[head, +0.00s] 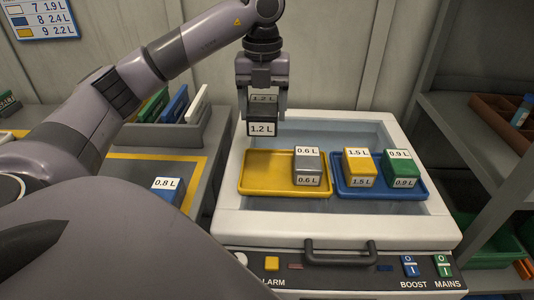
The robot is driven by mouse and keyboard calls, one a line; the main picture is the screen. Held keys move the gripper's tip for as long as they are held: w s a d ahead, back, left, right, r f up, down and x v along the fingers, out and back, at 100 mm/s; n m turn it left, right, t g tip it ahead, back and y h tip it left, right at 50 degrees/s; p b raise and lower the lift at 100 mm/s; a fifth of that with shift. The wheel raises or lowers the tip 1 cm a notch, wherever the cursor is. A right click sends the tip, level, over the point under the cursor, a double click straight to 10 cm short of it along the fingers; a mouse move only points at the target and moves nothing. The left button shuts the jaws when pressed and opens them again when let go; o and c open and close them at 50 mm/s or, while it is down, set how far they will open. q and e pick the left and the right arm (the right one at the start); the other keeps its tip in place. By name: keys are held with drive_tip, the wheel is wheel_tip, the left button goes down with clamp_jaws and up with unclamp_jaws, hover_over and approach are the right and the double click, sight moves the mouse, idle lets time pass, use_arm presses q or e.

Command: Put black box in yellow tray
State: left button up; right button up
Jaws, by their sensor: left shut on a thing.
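My left gripper (262,105) points down and is shut on a black box (263,117) with white labels reading 1.2 L. It holds the box above the back left part of the yellow tray (255,185), apart from the tray. The yellow tray lies in the left side of a white-rimmed basin. A grey box (308,165) labelled 0.6 L stands in the right part of the yellow tray. The left part of that tray is bare. My right gripper is not in view.
A blue tray (385,193) right of the yellow one holds a yellow box (359,167) and a green box (399,168). A blue box (165,187) labelled 0.8 L stands on the left surface. The white basin rim (340,228) surrounds the trays; a grey shelf (470,130) stands right.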

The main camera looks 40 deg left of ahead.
use_arm(q)
wheel_tip(320, 180, down, 13)
idle(0.4)
drive_tip(key=shift+f, duration=0.15)
drive_tip(key=o, duration=1.1)
drive_tip(key=shift+o, duration=0.2)
drive_tip(key=shift+r, duration=0.3)
wheel_tip(320, 180, up, 12)
drive_tip(key=shift+f, duration=0.1)
